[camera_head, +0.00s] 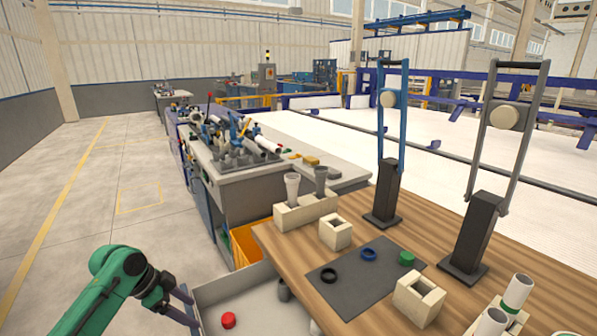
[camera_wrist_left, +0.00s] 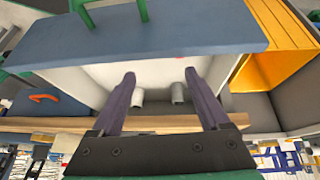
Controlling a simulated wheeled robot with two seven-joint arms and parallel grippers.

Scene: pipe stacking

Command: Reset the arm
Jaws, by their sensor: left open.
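My left arm, green, comes in from the lower left in the head view. In the left wrist view the two dark fingers of the left gripper (camera_wrist_left: 160,82) stand well apart with nothing held. In the bin lie a red cap (camera_head: 228,320) and a dark grey pipe piece (camera_head: 284,290). My right gripper is not in view.
The wooden table (camera_head: 285,250) bears a dark mat (camera_head: 345,290) with a black ring, a blue ring (camera_head: 368,254) and a green cap (camera_head: 407,258). Cream holder blocks (camera_head: 306,212) and two tall dark stands (camera_head: 472,240) rise around it. An orange crate (camera_head: 247,245) sits behind the bin.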

